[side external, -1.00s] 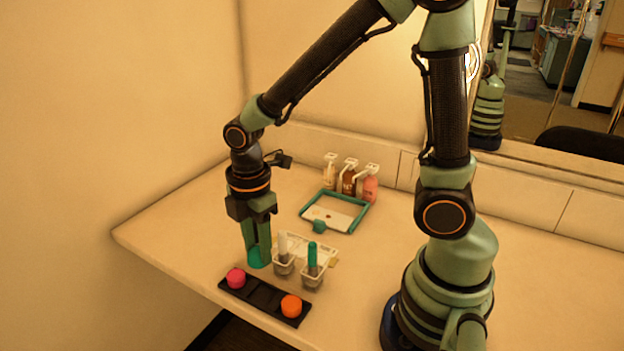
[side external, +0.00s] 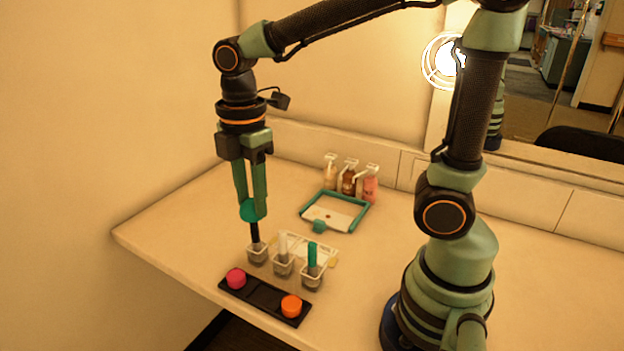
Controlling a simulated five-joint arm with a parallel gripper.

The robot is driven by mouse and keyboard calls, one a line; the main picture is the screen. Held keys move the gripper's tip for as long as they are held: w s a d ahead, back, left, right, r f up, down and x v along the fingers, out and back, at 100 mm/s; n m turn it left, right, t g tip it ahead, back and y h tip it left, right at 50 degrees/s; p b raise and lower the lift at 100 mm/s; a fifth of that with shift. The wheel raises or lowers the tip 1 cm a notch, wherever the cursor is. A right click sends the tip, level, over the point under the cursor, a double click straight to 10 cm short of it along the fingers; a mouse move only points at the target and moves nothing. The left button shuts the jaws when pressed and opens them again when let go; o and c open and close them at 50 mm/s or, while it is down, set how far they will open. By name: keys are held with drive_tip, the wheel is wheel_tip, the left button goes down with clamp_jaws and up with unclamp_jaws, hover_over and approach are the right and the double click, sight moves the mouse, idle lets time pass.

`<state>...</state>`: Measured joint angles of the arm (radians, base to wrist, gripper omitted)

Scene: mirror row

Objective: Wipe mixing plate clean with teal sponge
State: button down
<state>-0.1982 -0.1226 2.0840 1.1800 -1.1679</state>
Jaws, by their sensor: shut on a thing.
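My gripper (side external: 252,212) is shut on the rounded teal sponge (side external: 249,210) and holds it above the table at the left. In the picture, the sponge overlaps the top of a black stick in the left cup; I cannot tell whether they touch. A white plate with a small brown spot (side external: 343,219), likely the mixing plate, lies inside a teal frame (side external: 364,211) right of my gripper. A small teal block (side external: 319,226) sits at the frame's front edge. My gripper is apart from the plate.
Three small cups (side external: 312,280) with upright sticks stand in front, before a pale flat piece (side external: 323,247). A black tray (side external: 262,296) holds a pink puck (side external: 236,278) and an orange puck (side external: 291,306). Three pump bottles (side external: 370,188) stand behind the frame. The table's right side is clear.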

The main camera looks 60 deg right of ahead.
drive_tip(key=w+d+f+m, duration=0.1)
drive_tip(key=d+f+m, duration=0.25)
drive_tip(key=d, duration=0.65)
drive_tip(key=w+d+f+m, duration=0.25)
drive_tip(key=d+f, duration=0.25)
drive_tip(key=d, duration=0.4)
drive_tip(key=d+f+m, duration=0.3)
drive_tip(key=d+f, duration=0.1)
drive_tip(key=d, duration=0.6)
drive_tip(key=shift+w+a+f, duration=0.1)
drive_tip(key=shift+f, duration=1.3)
drive_tip(key=shift+w+f, duration=0.1)
drive_tip(key=shift+f, duration=1.25)
drive_tip(key=shift+f, duration=0.6)
drive_tip(key=shift+s, duration=4.2)
drive_tip(key=shift+w, duration=0.15)
